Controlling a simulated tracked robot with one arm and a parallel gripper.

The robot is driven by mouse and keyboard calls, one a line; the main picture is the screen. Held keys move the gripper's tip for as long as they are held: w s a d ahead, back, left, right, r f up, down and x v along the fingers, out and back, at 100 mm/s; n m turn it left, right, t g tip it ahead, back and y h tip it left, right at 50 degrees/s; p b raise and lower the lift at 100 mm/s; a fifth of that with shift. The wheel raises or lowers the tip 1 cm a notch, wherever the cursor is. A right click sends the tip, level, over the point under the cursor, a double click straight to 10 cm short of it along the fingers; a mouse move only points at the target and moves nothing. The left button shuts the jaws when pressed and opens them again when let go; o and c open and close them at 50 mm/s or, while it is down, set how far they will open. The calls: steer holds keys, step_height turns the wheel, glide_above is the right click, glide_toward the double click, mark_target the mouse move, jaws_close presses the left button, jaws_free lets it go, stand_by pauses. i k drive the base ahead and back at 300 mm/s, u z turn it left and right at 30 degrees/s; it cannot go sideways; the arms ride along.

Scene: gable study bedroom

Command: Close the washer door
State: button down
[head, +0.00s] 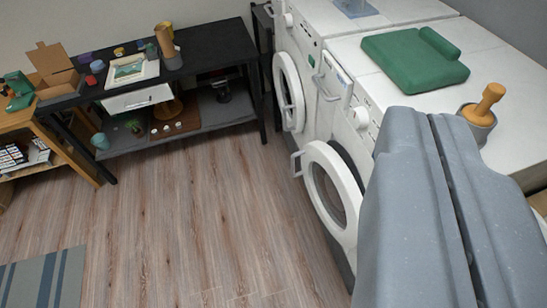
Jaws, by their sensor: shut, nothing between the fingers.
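Two white front-loading machines stand side by side along the right. The nearer one (358,92) has a round door (318,165) with a white ring, dark glass and a handle on its left edge. This door stands swung out from the front. The farther machine (302,28) has a similar round door (284,98), which also stands out from its front. I cannot tell which machine the task calls the washer. My gripper (431,116) is large in the right foreground, its two grey fingers together and empty. It appears to the right of the nearer door and hides part of that machine's front.
A green folded cloth or cushion (410,62) and a grey pot with an orange handle (480,118) sit on top of the machines. A black shelf table (205,45) with several small items stands at the back. The wooden floor (190,210) left of the doors is clear. A striped rug (45,280) lies lower left.

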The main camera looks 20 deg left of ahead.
mark_target(336, 196)
steer(key=u, duration=0.25)
steer(key=i, duration=1.45)
steer(key=z, duration=0.3)
